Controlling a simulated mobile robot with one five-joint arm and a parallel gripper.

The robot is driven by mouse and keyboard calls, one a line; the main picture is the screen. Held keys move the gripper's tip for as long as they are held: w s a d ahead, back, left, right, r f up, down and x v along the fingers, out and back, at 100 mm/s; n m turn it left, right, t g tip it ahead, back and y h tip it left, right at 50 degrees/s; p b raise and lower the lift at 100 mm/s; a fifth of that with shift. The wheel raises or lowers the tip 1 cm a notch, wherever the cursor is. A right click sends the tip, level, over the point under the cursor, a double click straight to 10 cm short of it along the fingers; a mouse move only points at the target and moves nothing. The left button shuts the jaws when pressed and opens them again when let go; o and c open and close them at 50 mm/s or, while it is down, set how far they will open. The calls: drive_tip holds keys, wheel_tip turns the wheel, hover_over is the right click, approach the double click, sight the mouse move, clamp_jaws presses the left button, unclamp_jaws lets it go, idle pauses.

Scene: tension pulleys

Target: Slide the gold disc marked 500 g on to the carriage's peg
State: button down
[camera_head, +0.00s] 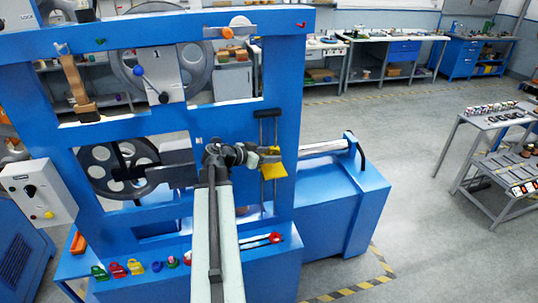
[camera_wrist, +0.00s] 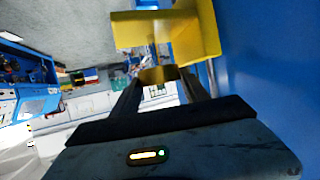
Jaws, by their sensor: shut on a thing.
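My gripper (camera_wrist: 160,86) is shut on a gold disc (camera_wrist: 158,74), seen nearly edge-on between the fingertips in the wrist view. Its marking cannot be read. The yellow carriage (camera_wrist: 198,40) is just beyond the disc in the wrist view, with a flat plate reaching left. In the head view the carriage (camera_head: 274,171) hangs on the blue frame's right post, and my gripper (camera_head: 258,156) is close in front of it, at its upper left. I cannot make out the peg, or whether the disc touches the carriage.
The blue machine frame (camera_head: 285,80) stands behind the carriage. A dark T-shaped bar (camera_head: 268,113) is above it. A grey roller (camera_head: 320,147) is to the right.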

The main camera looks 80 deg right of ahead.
sight(269, 170)
drive_tip(key=shift+f+b, duration=1.45)
drive_tip(key=shift+b, duration=0.05)
drive_tip(key=shift+f, duration=0.15)
drive_tip(key=shift+f+b, duration=0.85)
drive_tip(key=shift+b, duration=0.15)
drive_tip(key=shift+r, duration=0.1)
drive_tip(key=shift+c, duration=2.4)
unclamp_jaws()
